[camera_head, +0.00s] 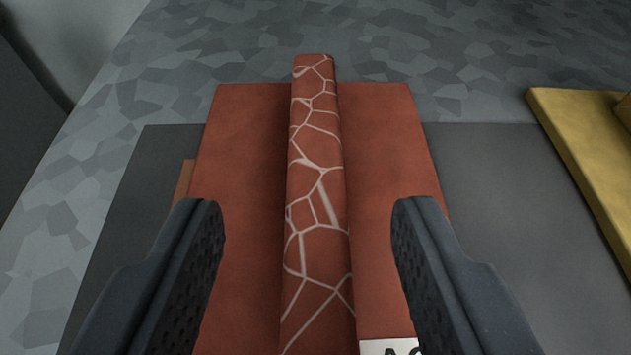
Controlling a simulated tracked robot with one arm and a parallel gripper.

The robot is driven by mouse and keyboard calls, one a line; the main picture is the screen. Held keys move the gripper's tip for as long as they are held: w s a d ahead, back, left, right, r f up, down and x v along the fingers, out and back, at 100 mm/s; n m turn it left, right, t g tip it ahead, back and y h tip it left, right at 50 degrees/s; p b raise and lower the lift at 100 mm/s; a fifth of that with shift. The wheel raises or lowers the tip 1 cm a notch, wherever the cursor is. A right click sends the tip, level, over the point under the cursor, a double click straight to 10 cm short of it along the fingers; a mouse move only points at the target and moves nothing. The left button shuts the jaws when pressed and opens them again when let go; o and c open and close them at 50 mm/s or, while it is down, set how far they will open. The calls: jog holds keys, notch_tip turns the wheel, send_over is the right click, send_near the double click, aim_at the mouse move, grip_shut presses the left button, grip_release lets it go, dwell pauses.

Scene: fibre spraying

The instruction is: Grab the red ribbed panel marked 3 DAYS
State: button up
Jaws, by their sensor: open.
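A red panel (245,160) lies flat in the middle of the view. A raised red rib (318,190) with pale crack-like lines runs along its length and sticks out a little past the far edge. A white label (390,346) is at the bottom of the view, cut off by the frame; only the tops of a few characters show, so I cannot read 3 DAYS on it. My gripper (308,207) is open and empty, with one dark finger on each side of the rib. The fingers appear over the panel, apart from the rib; their height above it is unclear.
The panel lies over a dark grey sheet (490,190), with a brown edge (184,181) showing at its left. A yellow panel (575,130) with a raised part is at the right. Grey mottled floor (420,50) lies clear beyond. A dark surface stands at far left.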

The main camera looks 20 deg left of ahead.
aim_at(315, 169)
jog(key=x, duration=0.3)
jog(key=shift+w+f, duration=0.2)
jog(key=shift+w, duration=0.15)
jog(key=shift+w+a+f, duration=0.1)
jog(key=shift+w+a, duration=0.05)
jog(key=shift+w, duration=0.4)
grip_shut()
